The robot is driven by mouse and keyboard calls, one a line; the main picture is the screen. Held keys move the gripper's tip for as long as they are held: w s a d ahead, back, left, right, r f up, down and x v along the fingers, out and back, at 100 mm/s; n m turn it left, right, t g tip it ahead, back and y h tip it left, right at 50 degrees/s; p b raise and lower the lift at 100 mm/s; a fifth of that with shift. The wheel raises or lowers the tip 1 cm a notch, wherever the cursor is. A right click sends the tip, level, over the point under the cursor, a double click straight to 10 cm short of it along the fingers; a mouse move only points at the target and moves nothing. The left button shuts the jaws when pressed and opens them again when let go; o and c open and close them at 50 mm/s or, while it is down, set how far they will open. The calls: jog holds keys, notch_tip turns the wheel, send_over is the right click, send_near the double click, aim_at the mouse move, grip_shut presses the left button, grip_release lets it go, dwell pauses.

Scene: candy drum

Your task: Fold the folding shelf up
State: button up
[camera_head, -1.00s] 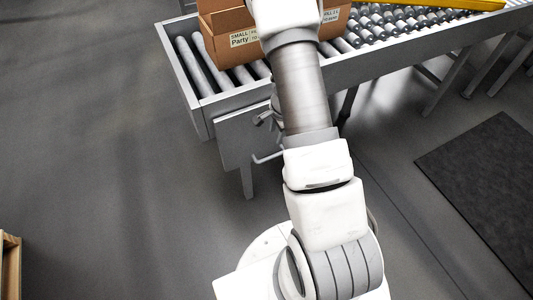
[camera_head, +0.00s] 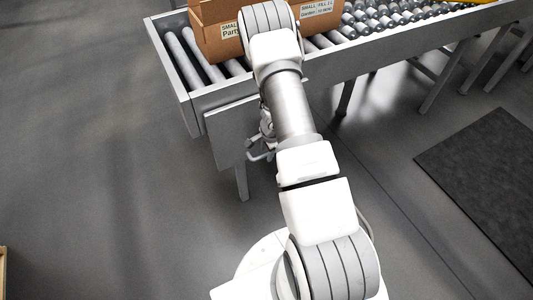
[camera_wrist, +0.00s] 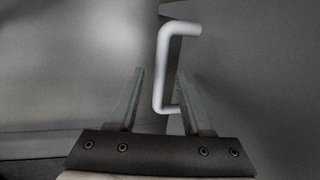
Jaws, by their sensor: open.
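The folding shelf (camera_head: 226,134) is a flat grey panel hanging down at the near side of the conveyor, below its frame. Its pale bar handle (camera_wrist: 162,68) shows in the wrist view, with its long bar upright between my two fingers. My gripper (camera_wrist: 160,74) is open, one finger on each side of the bar, with no clear contact. I cannot tell exactly how deep the bar sits between the fingertips. In the head view my arm hides most of the gripper and part of the panel's right side.
The roller conveyor (camera_head: 187,97) runs from the middle to the upper right, on grey legs. Brown cardboard boxes (camera_head: 209,42) stand on its rollers behind my arm. A dark mat (camera_head: 488,190) lies on the floor at right. The floor at left is mostly clear.

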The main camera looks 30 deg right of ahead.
jog(key=shift+f, duration=0.15)
grip_shut()
dwell(1.4)
